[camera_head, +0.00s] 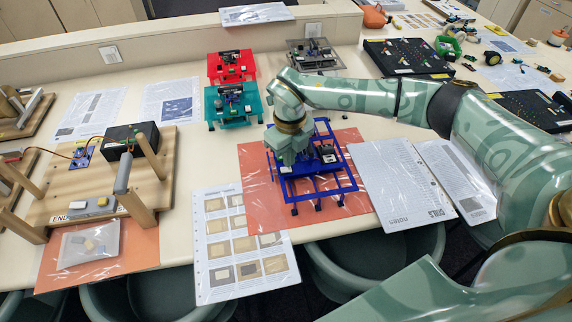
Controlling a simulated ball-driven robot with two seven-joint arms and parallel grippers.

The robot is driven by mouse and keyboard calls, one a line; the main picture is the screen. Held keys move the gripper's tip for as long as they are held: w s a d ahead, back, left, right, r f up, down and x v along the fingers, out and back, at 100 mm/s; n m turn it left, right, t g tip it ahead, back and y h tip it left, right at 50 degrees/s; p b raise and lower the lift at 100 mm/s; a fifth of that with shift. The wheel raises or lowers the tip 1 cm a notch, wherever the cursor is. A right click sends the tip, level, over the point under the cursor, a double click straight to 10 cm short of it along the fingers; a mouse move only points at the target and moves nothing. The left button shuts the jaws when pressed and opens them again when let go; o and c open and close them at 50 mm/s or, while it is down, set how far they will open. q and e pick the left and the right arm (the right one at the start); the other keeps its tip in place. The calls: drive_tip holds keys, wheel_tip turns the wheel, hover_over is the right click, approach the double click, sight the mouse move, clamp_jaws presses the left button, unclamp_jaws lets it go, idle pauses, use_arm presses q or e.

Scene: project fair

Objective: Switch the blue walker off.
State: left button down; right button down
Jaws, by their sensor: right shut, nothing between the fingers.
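The blue walker (312,180) stands on an orange sheet (258,212) near the table's front edge, in the middle of the head view. It is an open blue frame on several short legs, with small dark parts on top. My right gripper (290,160) points down over the left rear part of the walker, at or very near its top. It is shut with nothing between the fingers. The fingertips and the part of the walker under them are partly hidden, so I cannot tell if they touch or where the switch is. My left gripper is not in view.
A teal walker (233,103), a red walker (231,66) and a grey walker (314,55) stand behind. A wooden rig (150,185) is at the left. Printed sheets (243,245) and notes (395,180) lie beside the orange sheet. Black boards (408,57) are at the back right.

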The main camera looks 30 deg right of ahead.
wheel_tip(320, 180, up, 5)
drive_tip(key=p, duration=0.4)
drive_tip(key=shift+r, duration=0.15)
